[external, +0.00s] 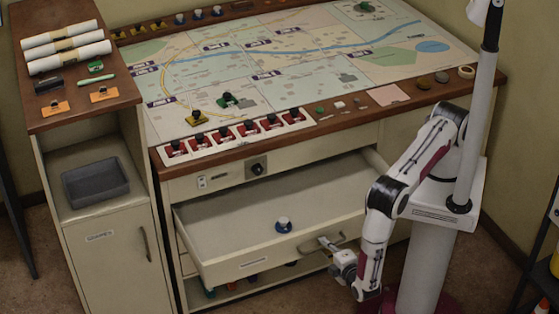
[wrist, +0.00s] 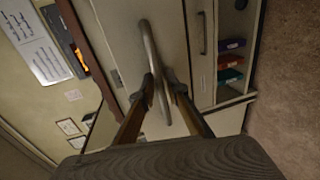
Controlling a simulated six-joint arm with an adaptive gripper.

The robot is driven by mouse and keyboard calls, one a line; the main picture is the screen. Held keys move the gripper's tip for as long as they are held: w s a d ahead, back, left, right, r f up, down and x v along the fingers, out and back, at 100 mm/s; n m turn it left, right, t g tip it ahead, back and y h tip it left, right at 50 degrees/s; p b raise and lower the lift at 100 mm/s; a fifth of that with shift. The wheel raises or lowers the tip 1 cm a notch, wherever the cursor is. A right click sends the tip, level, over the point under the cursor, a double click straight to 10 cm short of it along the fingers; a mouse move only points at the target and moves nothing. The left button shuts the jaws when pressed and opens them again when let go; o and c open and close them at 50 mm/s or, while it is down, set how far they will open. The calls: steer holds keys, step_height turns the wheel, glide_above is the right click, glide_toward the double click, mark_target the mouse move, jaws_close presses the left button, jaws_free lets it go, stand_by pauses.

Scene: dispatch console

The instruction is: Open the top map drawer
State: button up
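The top map drawer (external: 225,268) is a wide cream drawer under the map table. It is pulled far out, and its pale inside shows in the external view. My gripper (external: 326,243) is at the bar handle (external: 340,237) on the drawer's front. In the wrist view the curved metal handle (wrist: 148,42) passes between the two fingers of my gripper (wrist: 160,82), which are close in on it. The fingertips hide part of the handle.
The map table (external: 310,143) above carries a city map and several markers. A cabinet (external: 110,255) with a grey tray (external: 95,183) stands at the left. A lower shelf (external: 240,287) with coloured items is under the drawer. Brown floor is in front.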

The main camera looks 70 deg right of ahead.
steer(key=v, duration=1.2)
stand_by(0.6)
